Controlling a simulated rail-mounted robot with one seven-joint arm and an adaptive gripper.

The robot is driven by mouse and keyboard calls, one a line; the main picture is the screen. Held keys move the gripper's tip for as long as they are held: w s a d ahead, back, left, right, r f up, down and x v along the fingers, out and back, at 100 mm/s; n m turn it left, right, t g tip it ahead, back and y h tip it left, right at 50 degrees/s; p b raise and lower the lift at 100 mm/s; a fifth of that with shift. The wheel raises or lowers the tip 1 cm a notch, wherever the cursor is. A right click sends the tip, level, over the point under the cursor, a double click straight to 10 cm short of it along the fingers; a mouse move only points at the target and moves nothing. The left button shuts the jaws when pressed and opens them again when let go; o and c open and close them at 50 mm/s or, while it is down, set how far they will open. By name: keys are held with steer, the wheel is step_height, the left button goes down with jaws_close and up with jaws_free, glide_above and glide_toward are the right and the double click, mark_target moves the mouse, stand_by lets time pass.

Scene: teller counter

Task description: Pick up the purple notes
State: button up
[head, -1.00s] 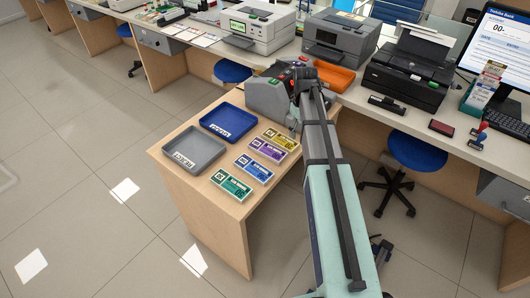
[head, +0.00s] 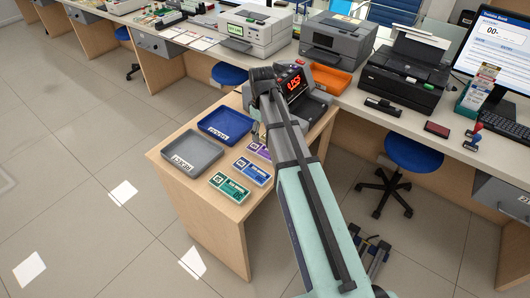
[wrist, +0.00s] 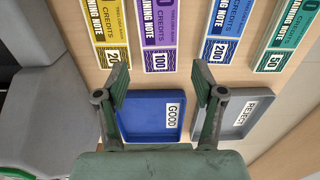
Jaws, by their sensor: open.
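The purple notes (wrist: 158,35), marked 100, lie flat on the small wooden table. In the wrist view they are at the top, between the yellow notes (wrist: 106,30) and the blue notes (wrist: 219,35). In the head view, only part of the purple notes (head: 257,149) shows beside my arm. My gripper (wrist: 161,87) is open and empty above the table. Its fingertips appear just below the purple notes in the wrist view, one to each side, with a gap to them.
Green notes (wrist: 285,38) lie beyond the blue ones. A blue GOOD tray (wrist: 150,132) and a grey REJECT tray (wrist: 240,128) are below the notes in the wrist view. A grey machine with a red display (head: 294,85) stands at the table's back.

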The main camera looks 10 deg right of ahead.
mark_target(262, 150)
steer(key=shift+w+f+p, duration=0.1)
steer(key=shift+f+p, duration=0.85)
steer(key=shift+f, duration=3.8)
steer(key=c, duration=0.8)
